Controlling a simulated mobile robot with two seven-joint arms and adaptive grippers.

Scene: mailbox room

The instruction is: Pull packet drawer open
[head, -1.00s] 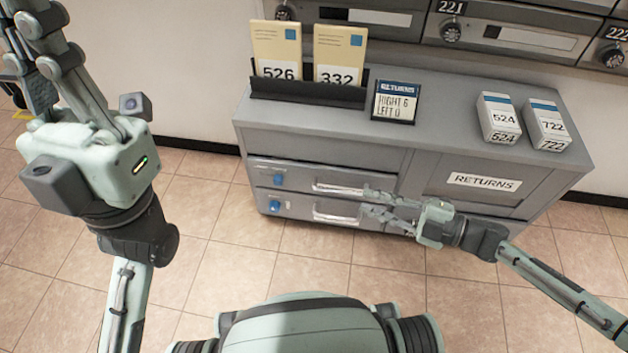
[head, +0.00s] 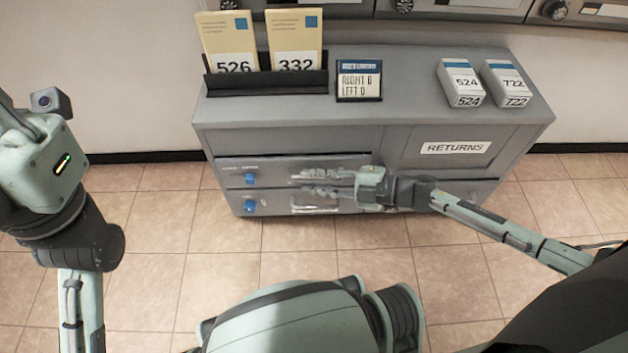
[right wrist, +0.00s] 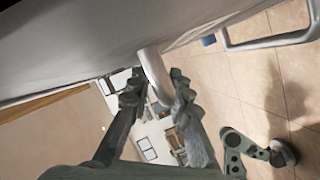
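The grey cabinet (head: 300,142) has two stacked drawers at its left: an upper drawer (head: 231,174) and a lower drawer (head: 270,205). Both look shut. Each has a blue knob and a bar handle; their small labels are unreadable. My right gripper (head: 318,182) is at the upper drawer's handle (head: 300,174), partly covering it. In the right wrist view, the handle (right wrist: 153,70) lies between the spread fingers (right wrist: 155,88), with a gap by the left finger. Contact is unclear. My left gripper (head: 45,165) is at the left edge, its fingertips cut off.
On the cabinet top are envelopes 526 and 332 in a black holder (head: 265,84), a returns sign (head: 359,80), and boxes 524 (head: 461,83) and 722 (head: 509,84). A returns panel (head: 455,148) is right of the drawers. Tiled floor in front is clear.

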